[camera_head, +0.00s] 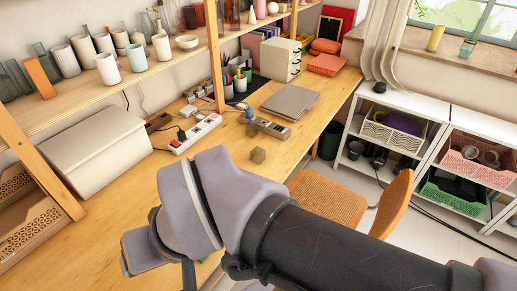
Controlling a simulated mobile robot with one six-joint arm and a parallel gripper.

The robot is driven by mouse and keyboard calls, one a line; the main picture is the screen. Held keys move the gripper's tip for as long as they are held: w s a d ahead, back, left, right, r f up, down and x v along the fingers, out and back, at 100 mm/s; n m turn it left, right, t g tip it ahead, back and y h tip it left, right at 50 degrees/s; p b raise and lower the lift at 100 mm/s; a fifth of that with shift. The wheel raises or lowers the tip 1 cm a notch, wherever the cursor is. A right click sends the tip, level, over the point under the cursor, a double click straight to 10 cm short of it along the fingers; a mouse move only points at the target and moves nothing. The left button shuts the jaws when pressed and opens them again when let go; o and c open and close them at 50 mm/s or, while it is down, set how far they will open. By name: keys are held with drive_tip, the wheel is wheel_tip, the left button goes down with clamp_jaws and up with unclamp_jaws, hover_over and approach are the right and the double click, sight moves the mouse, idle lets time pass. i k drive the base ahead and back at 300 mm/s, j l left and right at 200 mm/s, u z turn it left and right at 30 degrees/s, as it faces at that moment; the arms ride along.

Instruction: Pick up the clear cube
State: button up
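My gripper (150,252) seems to be at the lower left end of my arm, over the near part of the desk. It is well to the left of the cube and nearer the camera, apart from it. Its fingers are not clear, so I cannot tell whether it is open or shut.
A large pale box (95,155) stands at left. A wooden shelf (70,107) overhangs the desk. An orange chair (328,200) stands at the front edge.

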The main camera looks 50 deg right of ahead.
sight(257, 154)
drive_tip(key=z, duration=1.6)
drive_tip(key=i+l+u, duration=0.5)
drive_tip(key=i+l, duration=0.3)
